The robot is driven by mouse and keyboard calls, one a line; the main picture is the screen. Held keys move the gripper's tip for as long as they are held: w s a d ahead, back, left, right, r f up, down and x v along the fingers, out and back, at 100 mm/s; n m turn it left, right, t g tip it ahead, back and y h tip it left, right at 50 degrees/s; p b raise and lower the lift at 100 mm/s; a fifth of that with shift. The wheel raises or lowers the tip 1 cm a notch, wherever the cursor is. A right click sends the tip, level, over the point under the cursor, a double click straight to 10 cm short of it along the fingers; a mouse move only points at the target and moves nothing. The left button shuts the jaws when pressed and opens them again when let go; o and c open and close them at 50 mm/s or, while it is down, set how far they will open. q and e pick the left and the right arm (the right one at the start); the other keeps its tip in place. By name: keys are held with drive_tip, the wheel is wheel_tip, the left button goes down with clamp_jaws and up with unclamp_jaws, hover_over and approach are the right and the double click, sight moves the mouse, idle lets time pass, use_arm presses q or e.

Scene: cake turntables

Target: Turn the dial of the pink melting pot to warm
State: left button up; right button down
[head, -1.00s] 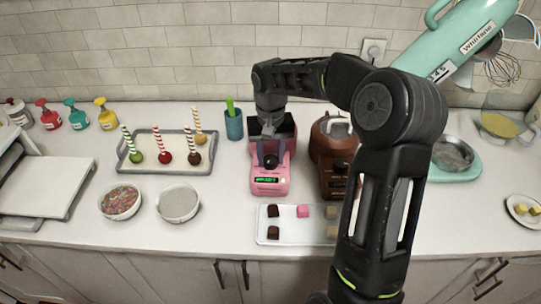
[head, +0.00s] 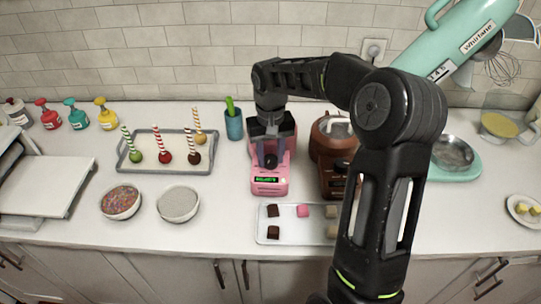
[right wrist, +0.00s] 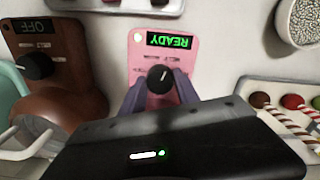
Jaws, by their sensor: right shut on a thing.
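The pink melting pot (head: 270,186) stands on the counter, and its front panel shows in the right wrist view (right wrist: 140,62). Its lit green display (right wrist: 170,40) reads READY, upside down in that view. The black dial (right wrist: 160,79) has a white pointer mark, which tilts slightly up and right there. My right gripper (head: 270,160) reaches down over the pot from behind; its two fingers (right wrist: 160,84) are shut on the dial, one on each side. The gripper and wrist hide much of the pot's top in the head view. My left gripper is not in view.
A brown melting pot (head: 332,180), its display reading OFF in the wrist view, stands close on the right. A tray of chocolates (head: 285,238) lies in front. Left are two bowls (head: 178,204) and a cake-pop tray (head: 133,168). A blue cup (head: 234,125) stands behind left.

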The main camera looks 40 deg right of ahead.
drive_tip(key=n, duration=0.4)
drive_tip(key=shift+n, duration=2.3)
drive_tip(key=c, duration=0.9)
unclamp_jaws()
